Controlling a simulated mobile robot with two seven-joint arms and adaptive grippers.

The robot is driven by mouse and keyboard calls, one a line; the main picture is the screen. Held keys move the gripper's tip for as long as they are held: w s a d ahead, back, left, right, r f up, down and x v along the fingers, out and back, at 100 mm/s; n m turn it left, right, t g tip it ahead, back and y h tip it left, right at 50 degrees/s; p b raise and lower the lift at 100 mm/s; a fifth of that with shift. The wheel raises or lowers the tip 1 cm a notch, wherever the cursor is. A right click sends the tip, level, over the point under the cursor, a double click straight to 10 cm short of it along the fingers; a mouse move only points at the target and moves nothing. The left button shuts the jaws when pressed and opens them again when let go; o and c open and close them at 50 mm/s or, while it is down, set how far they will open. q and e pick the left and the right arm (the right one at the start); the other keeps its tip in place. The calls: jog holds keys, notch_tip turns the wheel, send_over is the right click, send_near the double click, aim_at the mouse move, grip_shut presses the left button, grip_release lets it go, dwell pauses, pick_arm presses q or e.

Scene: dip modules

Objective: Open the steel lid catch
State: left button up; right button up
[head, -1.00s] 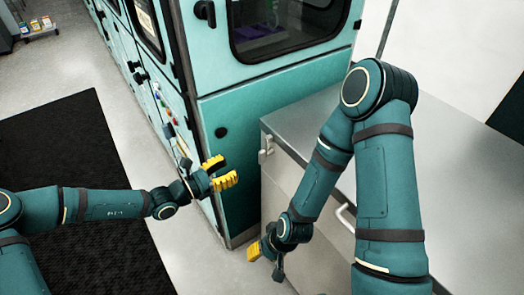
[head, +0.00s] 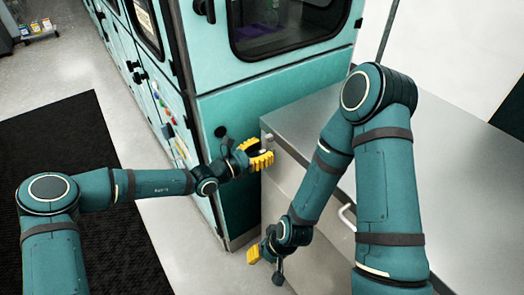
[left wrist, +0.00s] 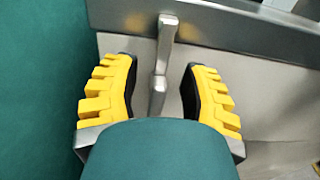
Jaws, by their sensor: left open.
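The steel lid catch (left wrist: 162,58) is an upright grey metal piece on the side of the steel cabinet, just under its top edge. In the head view only a small part of the catch (head: 269,139) shows beside my gripper. My left gripper (head: 262,154) is open, with its yellow fingers at the catch. In the left wrist view the left gripper's fingers (left wrist: 162,92) stand on either side of the catch, with a gap on both sides. My right gripper (head: 265,262) hangs low in front of the cabinet, and its jaw state is unclear.
The steel cabinet (head: 440,170) has a flat, bare top and a bar handle (head: 346,216) on its front. A teal machine (head: 235,110) with a window stands close on the left. A black mat (head: 60,140) lies on the floor at left.

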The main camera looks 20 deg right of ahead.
pick_arm(q)
grip_shut()
pick_arm(e)
jog(key=shift+r, duration=0.15)
